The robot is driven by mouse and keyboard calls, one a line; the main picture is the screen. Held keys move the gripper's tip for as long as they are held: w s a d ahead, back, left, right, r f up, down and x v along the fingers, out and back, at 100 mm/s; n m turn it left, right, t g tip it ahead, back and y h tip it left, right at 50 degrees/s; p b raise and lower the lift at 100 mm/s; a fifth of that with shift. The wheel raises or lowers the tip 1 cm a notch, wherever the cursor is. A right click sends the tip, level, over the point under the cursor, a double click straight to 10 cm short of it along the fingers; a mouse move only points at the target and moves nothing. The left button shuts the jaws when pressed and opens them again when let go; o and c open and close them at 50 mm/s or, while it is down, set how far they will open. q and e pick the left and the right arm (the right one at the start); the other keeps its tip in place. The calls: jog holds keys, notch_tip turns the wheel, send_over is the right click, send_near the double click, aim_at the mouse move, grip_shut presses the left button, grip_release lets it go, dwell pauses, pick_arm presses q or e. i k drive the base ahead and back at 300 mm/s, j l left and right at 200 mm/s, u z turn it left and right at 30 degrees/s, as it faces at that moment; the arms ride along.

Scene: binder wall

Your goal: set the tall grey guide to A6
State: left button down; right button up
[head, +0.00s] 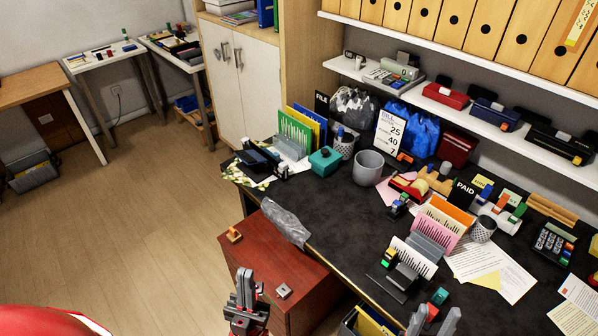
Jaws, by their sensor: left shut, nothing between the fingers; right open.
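I cannot make out for certain which part is the tall grey guide, nor any A6 mark. A black desk device with a grey top (403,274) stands near the desk's front edge, with small green and yellow blocks beside it. My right gripper (434,314) is open at the bottom of the head view, just in front of this device. Small teal and red blocks show between or behind its fingers; I see no grip on them. My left gripper (246,278) is shut and empty, in front of the red-brown cabinet (285,262).
The dark desk (335,205) is crowded: a grey cup (368,167), card racks (443,222), loose papers (492,268) and a calculator (553,243). Punches, including a red one (445,95), stand on the white shelf (500,112). The wooden floor (150,200) at left is clear.

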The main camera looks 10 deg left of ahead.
aim_at(283, 166)
jog(key=i+j+z, duration=0.1)
jog(key=j, duration=0.2)
jog(key=i+j+z, duration=0.15)
jog(key=j, duration=0.2)
jog(key=i+j+z, duration=0.1)
jog(key=j, duration=0.2)
jog(key=i+j+z, duration=0.1)
jog(key=j, duration=0.25)
